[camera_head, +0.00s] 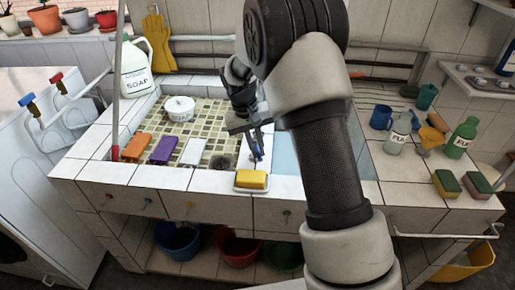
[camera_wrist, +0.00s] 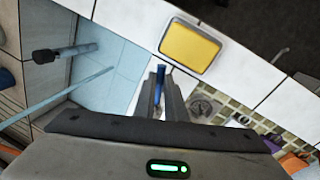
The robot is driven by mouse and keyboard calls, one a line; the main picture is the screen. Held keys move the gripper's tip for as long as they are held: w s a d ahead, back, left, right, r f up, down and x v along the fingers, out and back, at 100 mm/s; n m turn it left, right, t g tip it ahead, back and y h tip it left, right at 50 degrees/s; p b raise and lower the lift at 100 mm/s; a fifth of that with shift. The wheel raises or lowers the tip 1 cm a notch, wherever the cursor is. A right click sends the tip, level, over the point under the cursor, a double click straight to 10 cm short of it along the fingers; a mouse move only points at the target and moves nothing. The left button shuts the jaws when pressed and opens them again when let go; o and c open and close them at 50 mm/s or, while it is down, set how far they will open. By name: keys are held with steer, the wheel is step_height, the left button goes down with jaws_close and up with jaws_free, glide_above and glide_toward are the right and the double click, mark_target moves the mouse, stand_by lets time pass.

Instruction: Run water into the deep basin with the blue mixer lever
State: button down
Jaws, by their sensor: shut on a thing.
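My gripper (camera_head: 256,152) reaches down over the divider between the two basins. It is shut on a slim blue lever, whose blue tip (camera_wrist: 159,84) shows between my fingers (camera_wrist: 161,78) in the wrist view. The lever's base is hidden by my fingers. The light-blue basin (camera_head: 284,158) lies just right of my gripper, largely covered by my arm; it also shows in the wrist view (camera_wrist: 125,80). A pale bar (camera_wrist: 70,92) crosses that basin; I cannot tell whether it is a spout or water.
A yellow soap in a dish (camera_head: 252,189) sits on the front ledge, close to my gripper. The shallow tiled basin (camera_head: 205,115) on the left holds a white pot (camera_head: 180,108). Orange, purple and white blocks lie along its front. Bottles and sponges stand at right.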

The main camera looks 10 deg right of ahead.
steer(key=c, duration=1.8)
jaws_free()
steer(key=a+r+p, duration=0.2)
steer(key=a+r, duration=0.1)
steer(key=r, duration=1.4)
steer(key=shift+a, duration=0.2)
